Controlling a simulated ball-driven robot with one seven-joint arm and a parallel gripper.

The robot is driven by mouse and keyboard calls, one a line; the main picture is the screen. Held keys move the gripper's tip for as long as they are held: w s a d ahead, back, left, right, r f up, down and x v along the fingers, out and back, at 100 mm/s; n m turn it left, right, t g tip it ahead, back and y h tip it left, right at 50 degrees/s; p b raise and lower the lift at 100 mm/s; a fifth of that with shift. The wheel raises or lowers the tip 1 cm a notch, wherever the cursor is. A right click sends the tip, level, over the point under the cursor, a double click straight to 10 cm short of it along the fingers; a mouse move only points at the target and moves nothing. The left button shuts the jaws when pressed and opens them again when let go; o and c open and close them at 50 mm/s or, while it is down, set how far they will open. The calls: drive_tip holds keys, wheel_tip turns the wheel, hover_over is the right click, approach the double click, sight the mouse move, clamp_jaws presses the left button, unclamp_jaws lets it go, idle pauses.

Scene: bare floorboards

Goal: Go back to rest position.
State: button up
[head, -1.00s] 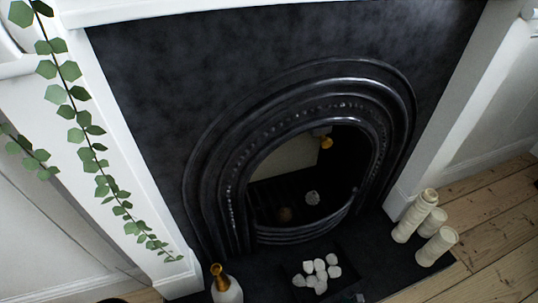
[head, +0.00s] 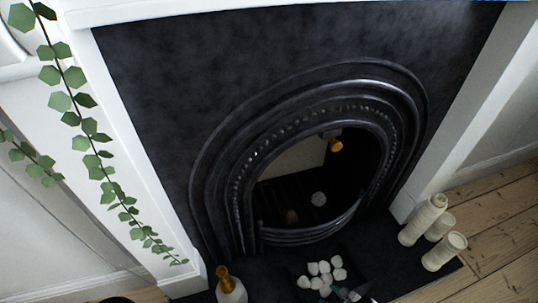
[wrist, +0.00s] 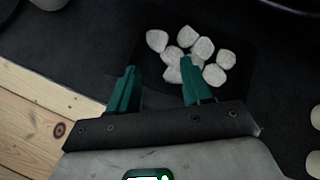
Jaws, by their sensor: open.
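My gripper (wrist: 160,85) shows in the wrist view with its two green fingers spread apart. It is open and nothing sits between the fingers. It is over the dark hearth, and the right fingertip overlaps a cluster of white stones (wrist: 202,47) in the picture. I cannot tell whether it touches them. In the head view only a small part of my gripper (head: 343,293) shows at the bottom edge, beside the white stones (head: 320,270).
The black fireplace (head: 300,90) with its arched opening fills the middle. Several cream candles (head: 428,220) stand right of the hearth. A white bottle with a gold neck (head: 230,288) stands at the left. Ivy (head: 95,150) hangs along the white surround. Floorboards (head: 495,250) are bare at right.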

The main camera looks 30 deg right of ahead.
drive_tip(key=s+a+r+n+g, duration=0.1)
drive_tip(key=s+r+n+g, duration=0.2)
drive_tip(key=r+n, duration=0.65)
drive_tip(key=s+a+r+n+g+h, duration=0.1)
drive_tip(key=s+a+r+n+g, duration=0.15)
drive_tip(key=r+n, duration=0.65)
drive_tip(key=s+a+r+n+g, duration=0.1)
drive_tip(key=s+r+n+g, duration=0.15)
drive_tip(key=r+n, duration=0.65)
wheel_tip(320, 180, up, 28)
drive_tip(key=n+p, duration=0.2)
drive_tip(key=p, duration=2.7)
drive_tip(key=shift+s+d, duration=0.25)
drive_tip(key=shift+s, duration=0.15)
drive_tip(key=shift+n, duration=0.25)
drive_tip(key=shift+c, duration=0.6)
drive_tip(key=shift+d, duration=0.1)
